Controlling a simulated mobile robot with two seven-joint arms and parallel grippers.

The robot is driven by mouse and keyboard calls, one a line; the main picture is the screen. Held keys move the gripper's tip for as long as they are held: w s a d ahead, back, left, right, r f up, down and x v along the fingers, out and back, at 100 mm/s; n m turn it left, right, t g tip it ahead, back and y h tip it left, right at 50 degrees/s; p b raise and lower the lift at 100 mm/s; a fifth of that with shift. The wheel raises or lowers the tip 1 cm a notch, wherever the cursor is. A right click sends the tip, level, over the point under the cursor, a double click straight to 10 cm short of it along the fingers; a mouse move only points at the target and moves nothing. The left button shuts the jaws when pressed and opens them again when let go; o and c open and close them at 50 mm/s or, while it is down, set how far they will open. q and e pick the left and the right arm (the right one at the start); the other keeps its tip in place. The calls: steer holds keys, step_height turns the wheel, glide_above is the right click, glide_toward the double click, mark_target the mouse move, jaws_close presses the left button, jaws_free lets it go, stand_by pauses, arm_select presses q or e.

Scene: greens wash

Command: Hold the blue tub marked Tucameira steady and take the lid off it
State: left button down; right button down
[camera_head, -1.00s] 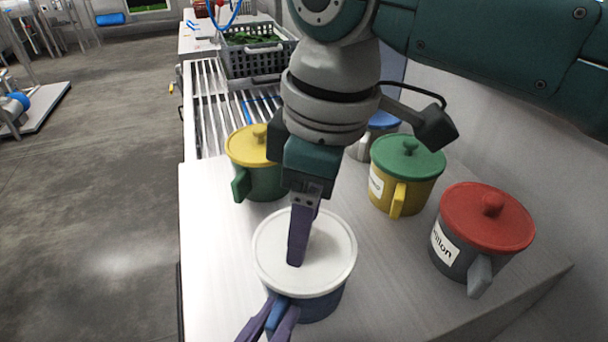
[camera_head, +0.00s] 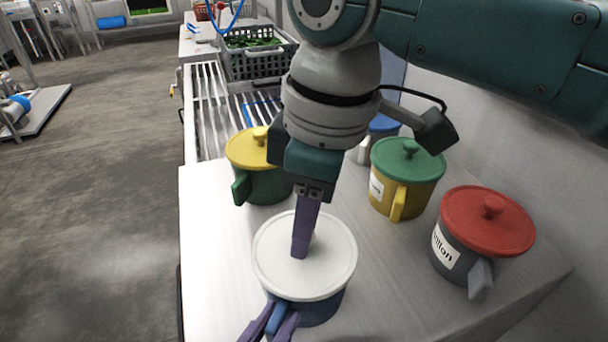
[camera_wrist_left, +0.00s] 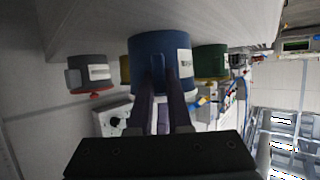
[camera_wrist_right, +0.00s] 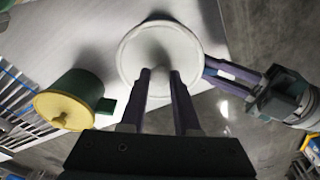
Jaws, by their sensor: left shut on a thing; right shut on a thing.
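The blue tub (camera_head: 318,308) stands at the front of the pale table, with a round white lid (camera_head: 325,268) on top. In the left wrist view the tub (camera_wrist_left: 150,52) shows a white label at its right side, too small to read. My left gripper (camera_head: 279,312) is shut on the tub's blue handle at the front. My right gripper (camera_head: 301,252) comes down from above and is shut at the middle of the lid, where its fingers hide the knob. The lid also shows in the right wrist view (camera_wrist_right: 185,42). I cannot see a gap between lid and tub.
A green tub with a yellow lid (camera_head: 247,148) stands behind left. A yellow tub with a green lid (camera_head: 420,160) and a grey tub with a red lid (camera_head: 500,222) stand to the right.

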steer(key=shift+r, duration=0.15)
stand_by(0.8)
steer(key=shift+r, duration=1)
steer(key=shift+r, duration=2)
arm_select(q)
steer(key=c, duration=0.8)
jaws_free()
steer(key=shift+o, duration=0.2)
